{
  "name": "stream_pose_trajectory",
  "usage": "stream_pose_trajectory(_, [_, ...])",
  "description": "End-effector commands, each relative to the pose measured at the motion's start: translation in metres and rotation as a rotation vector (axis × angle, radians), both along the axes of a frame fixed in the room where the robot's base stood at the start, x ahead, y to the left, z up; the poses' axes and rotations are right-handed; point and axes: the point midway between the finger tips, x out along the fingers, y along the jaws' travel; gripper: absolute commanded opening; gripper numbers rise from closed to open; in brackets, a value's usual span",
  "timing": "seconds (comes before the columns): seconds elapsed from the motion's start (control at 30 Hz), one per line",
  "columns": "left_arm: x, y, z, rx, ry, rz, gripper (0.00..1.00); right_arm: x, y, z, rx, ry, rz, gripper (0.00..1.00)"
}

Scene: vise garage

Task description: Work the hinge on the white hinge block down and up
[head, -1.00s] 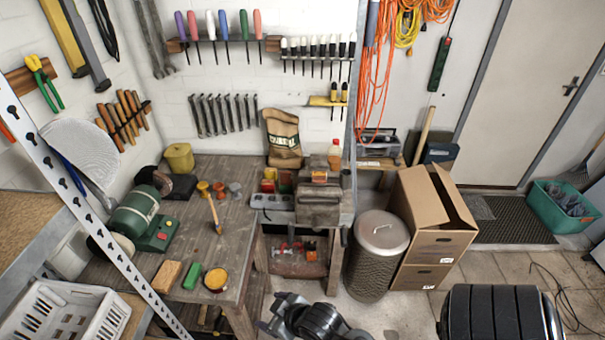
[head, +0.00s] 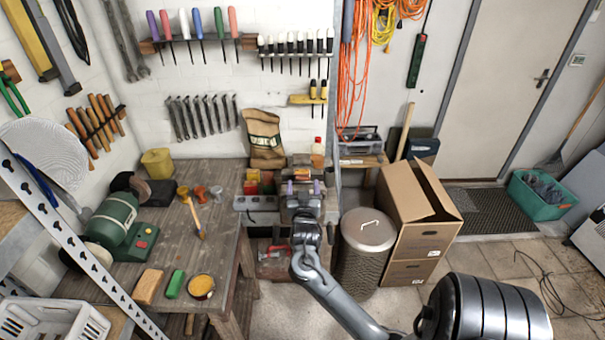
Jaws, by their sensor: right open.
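My right gripper (head: 303,188) is raised at the bench vise area, with its fingers pointing away from me and spread apart. Two small purple patches show at its fingertips. The grey vise (head: 300,205) is partly hidden behind the gripper. I cannot clearly make out the white hinge block or its hinge; the gripper covers much of this spot. I cannot tell whether the fingers touch anything. My left gripper is not in view.
The wooden workbench (head: 160,225) holds a green grinder (head: 112,220), a brush (head: 196,215) and a yellow tin (head: 201,286). A brown bag (head: 263,138) stands behind the vise. A metal bin (head: 366,240) and cardboard boxes (head: 415,205) stand to the right.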

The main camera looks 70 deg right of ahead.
Motion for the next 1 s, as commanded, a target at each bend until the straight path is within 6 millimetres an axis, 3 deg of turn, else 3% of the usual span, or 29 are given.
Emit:
stream_pose_trajectory(0.2, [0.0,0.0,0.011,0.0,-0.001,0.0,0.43,0.013,-0.034,0.003,-0.001,0.001,0.0,0.77])
stream_pose_trajectory(0.4, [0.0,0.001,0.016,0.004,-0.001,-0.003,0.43,0.022,-0.053,0.002,-0.001,0.001,0.002,0.77])
stream_pose_trajectory(0.87, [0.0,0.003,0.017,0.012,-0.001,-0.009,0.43,0.025,-0.062,0.0,0.0,-0.001,0.002,0.77])
stream_pose_trajectory(1.0, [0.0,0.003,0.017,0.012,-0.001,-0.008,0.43,0.025,-0.062,0.0,0.0,-0.001,0.002,0.57])
